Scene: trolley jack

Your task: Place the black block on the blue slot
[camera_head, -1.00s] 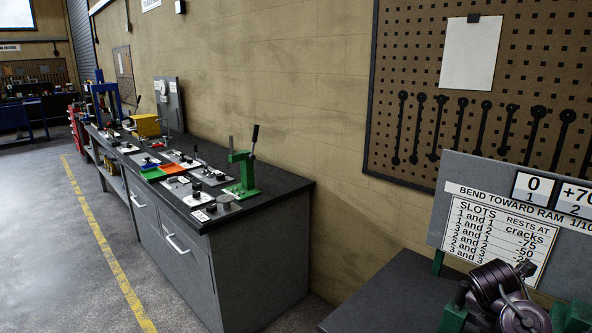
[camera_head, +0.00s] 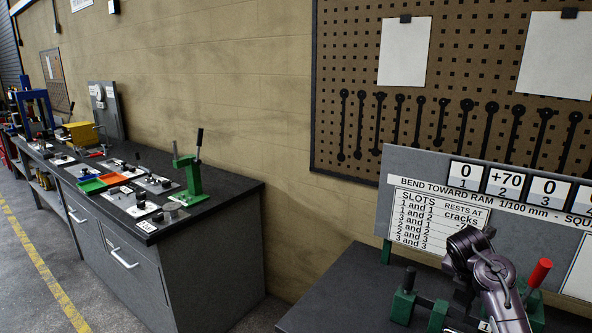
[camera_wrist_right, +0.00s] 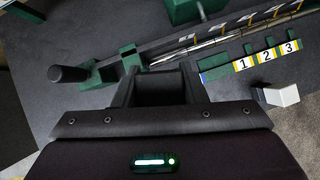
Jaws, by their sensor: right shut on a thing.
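In the right wrist view, my right gripper (camera_wrist_right: 160,80) is shut on a dark piece (camera_wrist_right: 160,92), which looks like the black block. The fingers hide much of its outline. The gripper is over the dark bench, in front of a green fixture. A small blue patch (camera_wrist_right: 216,73) shows on the fixture's strip, left of the numbered labels 1, 2 and 3; I cannot tell if it is the blue slot. In the head view my dark arm (camera_head: 478,255) covers part of the fixture, and the block cannot be made out. My left gripper is not in view.
A black-knobbed handle (camera_wrist_right: 68,74) stands left of the gripper, and a pale block (camera_wrist_right: 282,95) lies to the right. In the head view, a red-tipped lever (camera_head: 540,272) and a sign board (camera_head: 430,165) stand by the fixture. The near bench top (camera_head: 345,290) is clear at left.

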